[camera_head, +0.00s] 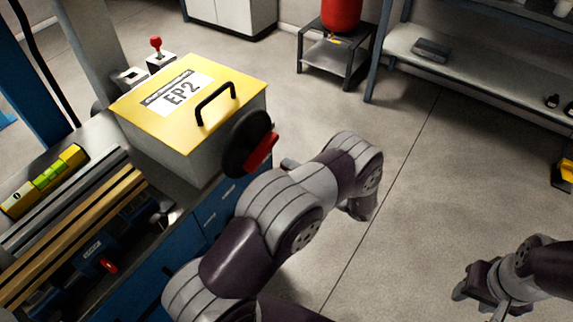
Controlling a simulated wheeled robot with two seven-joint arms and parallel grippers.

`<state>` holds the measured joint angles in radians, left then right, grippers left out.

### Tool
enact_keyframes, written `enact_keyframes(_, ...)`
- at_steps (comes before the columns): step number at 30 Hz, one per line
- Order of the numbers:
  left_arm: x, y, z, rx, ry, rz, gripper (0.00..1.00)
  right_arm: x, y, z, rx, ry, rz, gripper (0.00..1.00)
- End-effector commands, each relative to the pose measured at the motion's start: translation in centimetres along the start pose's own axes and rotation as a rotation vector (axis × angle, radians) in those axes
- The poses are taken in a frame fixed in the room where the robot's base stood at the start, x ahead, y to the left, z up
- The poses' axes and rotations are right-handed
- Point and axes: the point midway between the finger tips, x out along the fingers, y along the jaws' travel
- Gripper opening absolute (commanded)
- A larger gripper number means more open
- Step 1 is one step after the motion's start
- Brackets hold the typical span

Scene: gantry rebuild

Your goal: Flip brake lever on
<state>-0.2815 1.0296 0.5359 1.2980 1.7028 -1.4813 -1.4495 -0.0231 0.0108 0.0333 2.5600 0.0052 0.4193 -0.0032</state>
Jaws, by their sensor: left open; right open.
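A yellow-topped box (185,100) marked EP2 stands on the workbench at the left, with a black handle on its lid. A black disc (240,145) with a red lever (262,152) is on its right side. A red-knobbed lever (156,46) stands upright behind the box. I cannot tell which is the brake lever. My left arm reaches past the box's right side; its gripper (362,207) is small, dark and partly hidden below the wrist, right of the red lever. My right gripper (478,288) is open at the lower right, far from the box. Both grippers appear empty.
A spirit level (45,180) and long bars lie on the bench left of the box. A dark stand (335,55) with a red cylinder (341,14) and a shelf (470,68) are at the back. The floor between is clear.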

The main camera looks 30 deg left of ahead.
Motion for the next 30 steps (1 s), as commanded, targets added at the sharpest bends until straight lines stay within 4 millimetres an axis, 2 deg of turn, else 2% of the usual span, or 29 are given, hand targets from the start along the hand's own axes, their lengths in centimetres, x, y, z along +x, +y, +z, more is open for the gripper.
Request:
enact_keyframes(1, -1.5, 0.2, -0.1, -0.001, 0.005, 0.003, 0.56, 0.2, 0.0, 0.0, 0.000, 0.000, 0.000, 0.44)
enact_keyframes(6, -6.0, 0.2, -0.1, -0.001, 0.005, 0.004, 0.56, 0.6, 0.0, 0.1, 0.000, 0.000, 0.000, 0.44)
enact_keyframes(12, -8.9, 0.1, 0.0, 0.000, 0.001, 0.002, 0.56, 0.8, 0.0, 0.1, 0.000, 0.000, 0.000, 0.44)
enact_keyframes(30, -9.2, 0.2, 0.0, -0.030, -0.001, 0.006, 0.56, 0.8, 0.0, 0.1, 0.000, 0.000, 0.000, 0.44)
